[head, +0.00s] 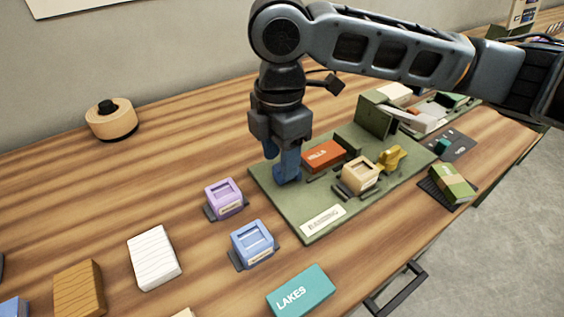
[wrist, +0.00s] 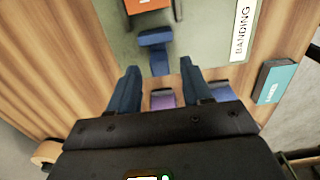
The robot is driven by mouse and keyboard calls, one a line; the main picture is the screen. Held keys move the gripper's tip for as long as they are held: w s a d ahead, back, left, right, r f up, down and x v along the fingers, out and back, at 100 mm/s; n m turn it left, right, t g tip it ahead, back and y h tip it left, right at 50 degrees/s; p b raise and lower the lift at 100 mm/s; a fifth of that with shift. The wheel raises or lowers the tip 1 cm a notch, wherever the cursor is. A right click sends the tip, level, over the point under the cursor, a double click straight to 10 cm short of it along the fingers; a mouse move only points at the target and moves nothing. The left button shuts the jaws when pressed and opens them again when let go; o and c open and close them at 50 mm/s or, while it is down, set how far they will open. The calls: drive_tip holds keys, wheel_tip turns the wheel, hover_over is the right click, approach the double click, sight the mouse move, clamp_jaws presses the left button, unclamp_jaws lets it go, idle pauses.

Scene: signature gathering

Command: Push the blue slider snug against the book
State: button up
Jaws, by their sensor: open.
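The blue slider (wrist: 155,39) shows in the wrist view as a T-like blue piece on the green board (wrist: 200,30). It lies just beyond my fingertips. The orange-red book (wrist: 148,6), labelled HILLS in the head view (head: 323,156), is past the slider, with a narrow strip of green between them. My gripper (wrist: 160,68) is open, with one dark blue finger on each side and nothing held between them. In the head view my gripper (head: 287,177) points down at the left part of the board; there I cannot separate the slider from the blue fingers.
A purple block (head: 224,198) and a blue block (head: 252,244) sit on the table in front of the board. A tan block (head: 359,174) and a yellow piece (head: 392,158) stand right of the book. A teal LAKES book (head: 300,292) lies near the front edge.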

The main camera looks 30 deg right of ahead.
drive_tip(key=shift+f, duration=1.25)
drive_tip(key=shift+c, duration=0.5)
clamp_jaws()
